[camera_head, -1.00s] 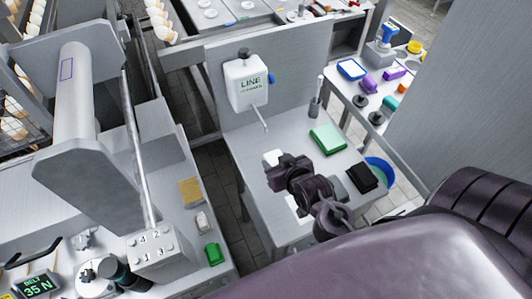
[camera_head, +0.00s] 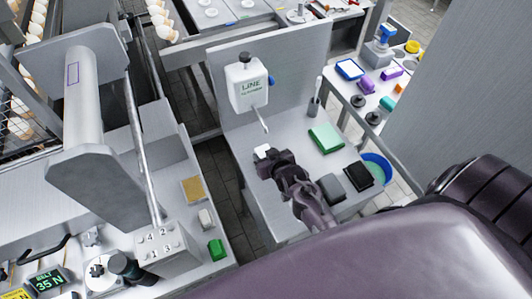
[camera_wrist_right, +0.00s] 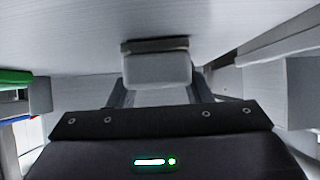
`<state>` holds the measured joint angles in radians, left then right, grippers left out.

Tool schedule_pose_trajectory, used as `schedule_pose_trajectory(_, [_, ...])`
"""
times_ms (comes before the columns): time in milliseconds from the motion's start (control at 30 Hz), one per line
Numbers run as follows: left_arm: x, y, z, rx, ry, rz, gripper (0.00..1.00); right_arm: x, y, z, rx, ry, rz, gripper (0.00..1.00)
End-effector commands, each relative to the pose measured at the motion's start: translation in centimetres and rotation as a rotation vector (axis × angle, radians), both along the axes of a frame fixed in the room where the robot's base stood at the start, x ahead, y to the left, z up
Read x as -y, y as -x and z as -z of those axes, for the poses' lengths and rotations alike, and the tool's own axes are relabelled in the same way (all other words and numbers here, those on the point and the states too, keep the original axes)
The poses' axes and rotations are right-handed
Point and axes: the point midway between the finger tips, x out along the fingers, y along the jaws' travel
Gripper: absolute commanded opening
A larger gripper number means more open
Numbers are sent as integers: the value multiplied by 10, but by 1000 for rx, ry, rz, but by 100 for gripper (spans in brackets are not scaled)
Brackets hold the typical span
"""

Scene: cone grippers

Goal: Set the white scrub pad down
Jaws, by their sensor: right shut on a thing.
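The white scrub pad (camera_head: 263,149) is at the tip of my right gripper (camera_head: 264,159), over the grey bench top (camera_head: 290,128) below the line-cleaner dispenser. In the right wrist view the pad (camera_wrist_right: 157,70) sits between the two fingers of the right gripper (camera_wrist_right: 158,92), with a darker strip along its far face. The fingers are shut on it. The strip is close to the bench surface (camera_wrist_right: 225,22); I cannot tell whether it touches. My left gripper is not in view.
The white dispenser (camera_head: 248,86) hangs on the panel behind. A green pad (camera_head: 326,138), a grey block (camera_head: 332,188) and a black block (camera_head: 358,177) lie right of the gripper. Bench left of the gripper is clear.

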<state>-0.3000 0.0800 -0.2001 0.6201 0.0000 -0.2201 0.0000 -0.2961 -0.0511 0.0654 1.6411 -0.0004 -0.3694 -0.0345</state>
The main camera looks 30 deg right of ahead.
Motion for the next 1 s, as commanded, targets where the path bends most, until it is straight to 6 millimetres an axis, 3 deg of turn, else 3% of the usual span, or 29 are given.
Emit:
schedule_pose_trajectory(300, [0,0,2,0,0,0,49,0,0,4,-1,0,0,20])
schedule_pose_trajectory(333, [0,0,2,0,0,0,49,0,0,3,0,0,0,49])
schedule_pose_trajectory(467, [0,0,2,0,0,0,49,0,0,3,0,0,0,66])
schedule_pose_trajectory(800, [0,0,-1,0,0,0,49,0,0,-1,0,1,1,66])
schedule_pose_trajectory(1000, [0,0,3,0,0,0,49,-1,21,-12,-2,0,1,66])
